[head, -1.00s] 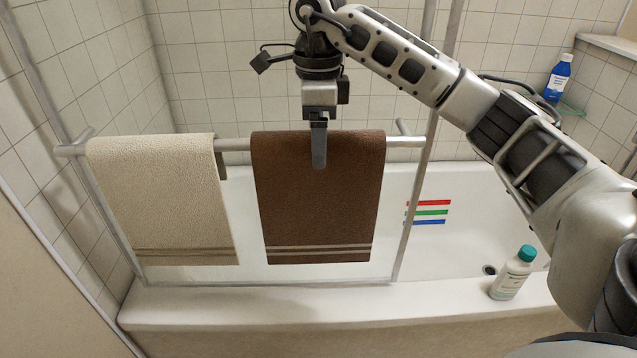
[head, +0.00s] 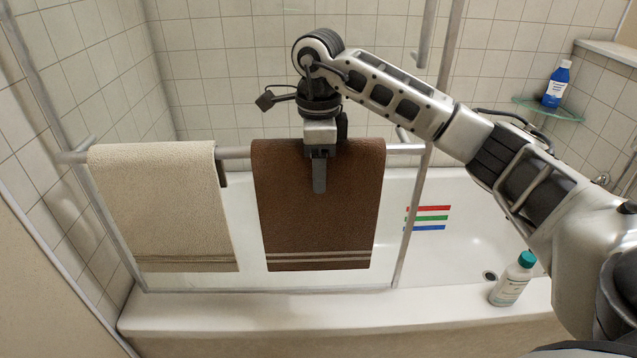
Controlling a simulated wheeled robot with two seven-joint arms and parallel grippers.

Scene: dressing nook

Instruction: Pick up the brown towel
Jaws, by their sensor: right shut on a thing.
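The brown towel (head: 290,215) hangs folded over a metal rail, with two pale stripes near its lower hem. My right gripper (head: 319,180) points down at the towel's top middle and is shut on it. One finger shows in front of the cloth; the other finger is hidden behind the towel. The towel still lies over the rail. My left gripper is not in view.
A beige towel (head: 165,205) hangs on the same rail (head: 236,153) to the left. Behind is a white bathtub (head: 460,190). A white bottle with a teal cap (head: 510,283) stands on the tub edge. A blue bottle (head: 556,86) stands on a glass corner shelf (head: 552,110).

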